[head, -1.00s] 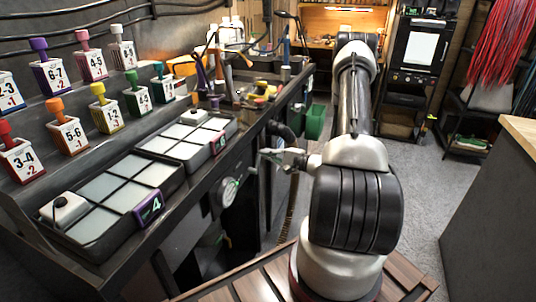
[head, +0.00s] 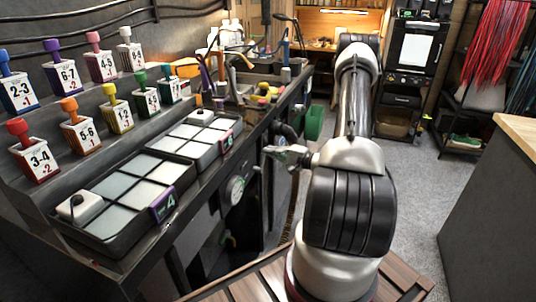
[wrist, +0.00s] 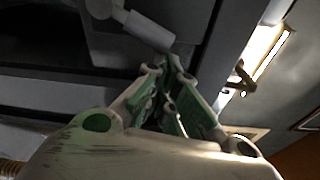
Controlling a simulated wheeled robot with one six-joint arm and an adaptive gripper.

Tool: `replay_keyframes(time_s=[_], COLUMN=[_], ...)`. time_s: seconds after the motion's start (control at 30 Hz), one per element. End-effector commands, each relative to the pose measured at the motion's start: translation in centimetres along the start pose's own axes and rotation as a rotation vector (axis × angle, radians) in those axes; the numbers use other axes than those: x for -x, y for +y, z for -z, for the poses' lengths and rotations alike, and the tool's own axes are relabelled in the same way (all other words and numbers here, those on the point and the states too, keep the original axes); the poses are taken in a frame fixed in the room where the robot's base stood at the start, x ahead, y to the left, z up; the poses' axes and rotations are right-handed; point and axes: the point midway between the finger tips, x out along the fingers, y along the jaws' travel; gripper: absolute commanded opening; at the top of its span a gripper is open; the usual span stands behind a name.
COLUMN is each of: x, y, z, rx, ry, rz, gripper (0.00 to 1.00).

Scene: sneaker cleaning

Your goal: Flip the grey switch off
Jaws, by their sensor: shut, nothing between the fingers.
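A light grey lever handle (wrist: 145,27) on a round pivot, seemingly the grey switch, shows at the top of the wrist view, mounted on a dark panel. My gripper (wrist: 174,62) is shut and empty, with its fingertips just below and close to the handle's right end. I cannot tell whether they touch. In the head view my gripper (head: 270,152) points left toward the front of the workbench (head: 212,190). I cannot make out the lever in that view.
Two segmented trays (head: 108,240) and rows of numbered blocks with coloured knobs (head: 37,160) stand on the bench. A round dial (head: 236,190) is on its front. A wooden-topped counter (head: 480,200) stands at the right, with open floor between.

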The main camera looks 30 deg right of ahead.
Motion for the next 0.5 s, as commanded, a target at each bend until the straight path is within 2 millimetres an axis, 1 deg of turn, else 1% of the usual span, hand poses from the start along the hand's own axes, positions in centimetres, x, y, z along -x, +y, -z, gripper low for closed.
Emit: replay_keyframes(time_s=[0.17,0.5], x=[0.6,0.9], y=[-0.7,-1.6], z=[0.0,-2.2], rx=[0.126,0.428], ry=[0.0,0.0], rz=[0.018,0.062], gripper=[0.0,0.0])
